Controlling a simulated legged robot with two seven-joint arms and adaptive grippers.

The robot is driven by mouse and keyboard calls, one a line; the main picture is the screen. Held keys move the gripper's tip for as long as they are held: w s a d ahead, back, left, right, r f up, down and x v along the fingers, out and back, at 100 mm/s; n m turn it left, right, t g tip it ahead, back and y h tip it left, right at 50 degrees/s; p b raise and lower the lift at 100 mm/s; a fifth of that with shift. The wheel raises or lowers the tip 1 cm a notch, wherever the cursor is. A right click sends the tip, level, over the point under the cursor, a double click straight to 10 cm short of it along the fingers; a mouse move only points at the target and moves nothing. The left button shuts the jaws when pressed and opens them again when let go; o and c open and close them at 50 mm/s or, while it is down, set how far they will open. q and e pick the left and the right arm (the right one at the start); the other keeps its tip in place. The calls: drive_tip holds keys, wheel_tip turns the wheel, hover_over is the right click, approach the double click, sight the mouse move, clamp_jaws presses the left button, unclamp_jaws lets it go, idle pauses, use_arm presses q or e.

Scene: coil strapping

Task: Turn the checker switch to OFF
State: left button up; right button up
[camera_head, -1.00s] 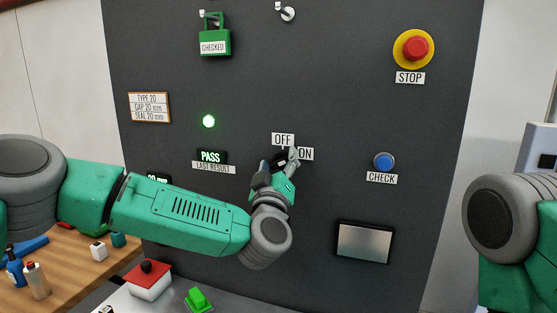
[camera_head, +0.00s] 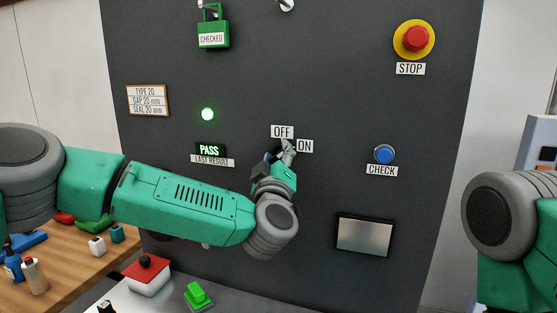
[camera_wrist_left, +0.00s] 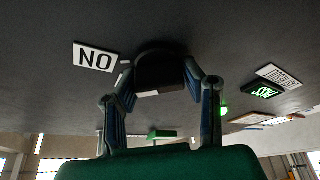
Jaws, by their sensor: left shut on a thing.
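The checker switch is a dark knob (camera_wrist_left: 160,72) on the dark panel, seen in the left wrist view between my fingers. My left gripper (camera_wrist_left: 160,85) is shut on it, one finger on each side. In the head view my left gripper (camera_head: 287,151) is at the switch, just below the OFF label (camera_head: 282,131) and left of the ON label (camera_head: 304,146). The gripper hides most of the knob there, and I cannot tell its exact pointing. The ON label also shows upside down in the wrist view (camera_wrist_left: 96,58). My right gripper is out of view.
The panel (camera_head: 330,80) also carries a red stop button (camera_head: 416,38), a blue check button (camera_head: 384,154), a lit green lamp (camera_head: 207,114), a PASS display (camera_head: 209,150) and a green CHECKED padlock (camera_head: 212,34). A wooden table (camera_head: 60,265) stands at lower left.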

use_arm(q)
drive_tip(key=n+y+b, duration=0.1)
drive_tip(key=n, duration=0.1)
drive_tip(key=n+g+y+b, duration=0.1)
drive_tip(key=n, duration=0.2)
drive_tip(key=shift+f, duration=0.2)
drive_tip(key=n+g, duration=0.1)
drive_tip(key=n, duration=0.2)
drive_tip(key=n+g+b, duration=0.1)
drive_tip(key=n, duration=0.1)
drive_tip(key=shift+a+f+n+y, duration=0.1)
drive_tip(key=shift+f+n+y, duration=0.05)
drive_tip(key=shift+n+y, duration=0.2)
drive_tip(key=shift+f+n+g, duration=0.1)
drive_tip(key=shift+n+g, duration=0.15)
drive_tip(key=shift+g, duration=0.05)
drive_tip(key=o, duration=1)
drive_tip(key=shift+o, duration=0.8)
drive_tip(key=shift+a, duration=0.1)
